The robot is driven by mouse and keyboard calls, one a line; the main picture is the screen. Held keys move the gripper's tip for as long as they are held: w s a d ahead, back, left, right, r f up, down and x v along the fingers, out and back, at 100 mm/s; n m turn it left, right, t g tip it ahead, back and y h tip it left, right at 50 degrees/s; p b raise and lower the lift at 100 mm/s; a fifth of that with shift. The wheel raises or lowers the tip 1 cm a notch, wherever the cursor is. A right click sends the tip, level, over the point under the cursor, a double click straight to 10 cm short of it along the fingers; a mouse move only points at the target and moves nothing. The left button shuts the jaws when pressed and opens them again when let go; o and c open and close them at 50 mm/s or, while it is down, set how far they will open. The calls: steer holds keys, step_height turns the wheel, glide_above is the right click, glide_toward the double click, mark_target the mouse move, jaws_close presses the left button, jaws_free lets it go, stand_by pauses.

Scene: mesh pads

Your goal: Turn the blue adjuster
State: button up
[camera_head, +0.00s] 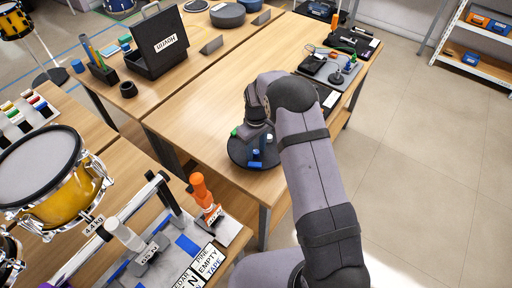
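A round black mesh pad (238,158) lies on the near end of the wooden table. Small coloured pegs stand on it: a blue one (256,154) near the front, another bluish one at its right partly hidden by my arm, and a green one (235,132) at the left. I cannot tell for sure which of the blue pieces is the adjuster. My gripper (248,130) points down over the back of the pad, close behind the blue pegs. Its fingertips are small and dark here, so whether they are open, or touch anything, is unclear.
A yellow drum (55,175) stands at the left. An orange-handled tool (203,190) and a white-handled tool (125,235) stand on the front bench. A black open case (160,50) sits on the back table. A board with cables (328,72) lies farther back. The tabletop left of the pad is clear.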

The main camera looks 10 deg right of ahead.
jaws_close()
steer(key=shift+f+m+b, duration=0.1)
steer(key=shift+m+b, duration=0.2)
steer(key=shift+m, duration=0.1)
steer(key=m+b, duration=0.2)
steer(key=m, duration=0.2)
steer(key=shift+m, duration=0.3)
steer(key=m+b, duration=0.1)
steer(key=m, duration=0.5)
steer(key=shift+m, duration=0.3)
stand_by(0.4)
jaws_free()
